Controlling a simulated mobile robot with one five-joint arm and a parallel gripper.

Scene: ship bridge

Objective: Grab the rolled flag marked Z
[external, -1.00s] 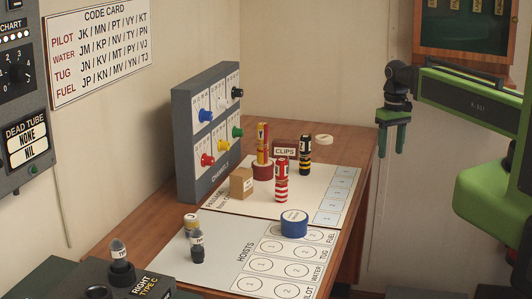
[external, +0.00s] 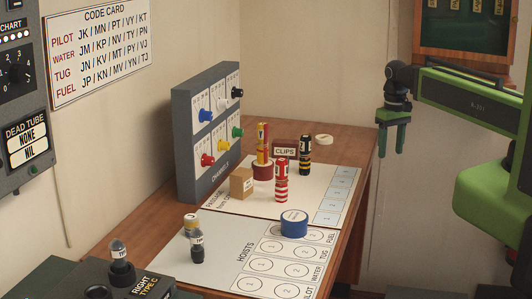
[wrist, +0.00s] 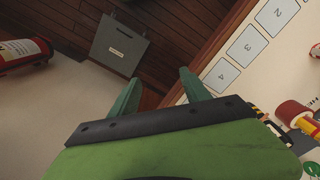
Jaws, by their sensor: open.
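Three rolled flags stand upright on the desk in the external view: a red-and-white one (external: 281,185), a black-and-yellow one (external: 304,160) and a yellow-and-red one (external: 262,140) in a dark red holder. Their labels are too small to tell which is marked Z. My gripper (external: 392,148) is open and empty, pointing down beyond the desk's right edge, apart from all the flags. In the wrist view my gripper (wrist: 160,78) has its fingers apart with nothing between them. The black-and-yellow flag (wrist: 274,128) is partly hidden behind my gripper there.
A blue round container (external: 294,226), a brown box (external: 241,184) and a CLIPS block (external: 285,151) stand on the desk near the flags. A grey channel panel (external: 208,135) rises behind. A fire extinguisher (wrist: 22,54) and grey bag-like object (wrist: 118,45) show in the wrist view.

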